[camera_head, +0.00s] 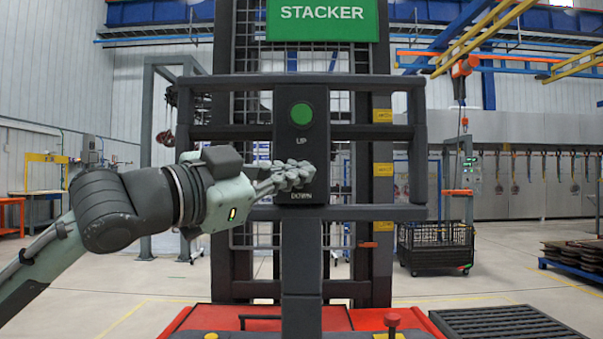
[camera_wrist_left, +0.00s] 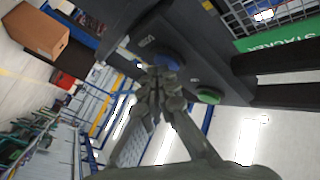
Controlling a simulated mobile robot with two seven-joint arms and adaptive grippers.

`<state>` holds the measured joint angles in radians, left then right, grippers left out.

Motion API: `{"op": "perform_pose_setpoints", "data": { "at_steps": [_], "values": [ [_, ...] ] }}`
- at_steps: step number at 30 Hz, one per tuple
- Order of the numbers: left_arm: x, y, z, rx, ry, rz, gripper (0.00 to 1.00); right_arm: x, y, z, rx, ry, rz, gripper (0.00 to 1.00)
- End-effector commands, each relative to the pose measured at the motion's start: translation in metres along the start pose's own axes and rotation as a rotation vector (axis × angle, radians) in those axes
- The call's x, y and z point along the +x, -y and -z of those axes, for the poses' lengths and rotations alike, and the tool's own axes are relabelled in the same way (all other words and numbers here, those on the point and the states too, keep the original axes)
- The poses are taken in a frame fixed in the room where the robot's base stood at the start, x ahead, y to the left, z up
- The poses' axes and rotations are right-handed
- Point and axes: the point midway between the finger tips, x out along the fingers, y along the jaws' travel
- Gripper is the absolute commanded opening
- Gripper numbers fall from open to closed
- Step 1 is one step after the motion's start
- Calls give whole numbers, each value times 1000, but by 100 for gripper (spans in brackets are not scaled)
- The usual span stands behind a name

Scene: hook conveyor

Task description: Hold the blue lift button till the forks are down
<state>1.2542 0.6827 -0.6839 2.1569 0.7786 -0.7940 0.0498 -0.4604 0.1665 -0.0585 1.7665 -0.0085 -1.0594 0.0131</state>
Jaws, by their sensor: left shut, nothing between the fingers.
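The stacker's dark control panel (camera_head: 302,112) stands upright ahead, with a round green button (camera_head: 302,114) above the word UP and the word DOWN lower down. My left gripper (camera_head: 298,176) is shut and empty, its fingertips in front of the panel between these words, hiding the blue button in the head view. In the left wrist view the blue button (camera_wrist_left: 166,56) shows just beyond the shut fingertips (camera_wrist_left: 159,76), partly covered by them. Whether they touch or press it is unclear. The green button (camera_wrist_left: 208,96) is beside them. I cannot make out the forks. My right gripper is out of view.
Dark frame bars (camera_head: 378,212) surround the panel, with the mast and mesh behind.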

Motion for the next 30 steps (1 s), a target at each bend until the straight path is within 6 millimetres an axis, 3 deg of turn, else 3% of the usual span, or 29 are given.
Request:
{"op": "perform_pose_setpoints", "data": {
  "at_steps": [21, 30],
  "values": [
    [0, 0, -1, 0, 2, 1, 0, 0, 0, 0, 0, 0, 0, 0],
    [-10, -7, 6, 0, 1, 1, 0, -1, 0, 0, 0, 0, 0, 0]
  ]
}}
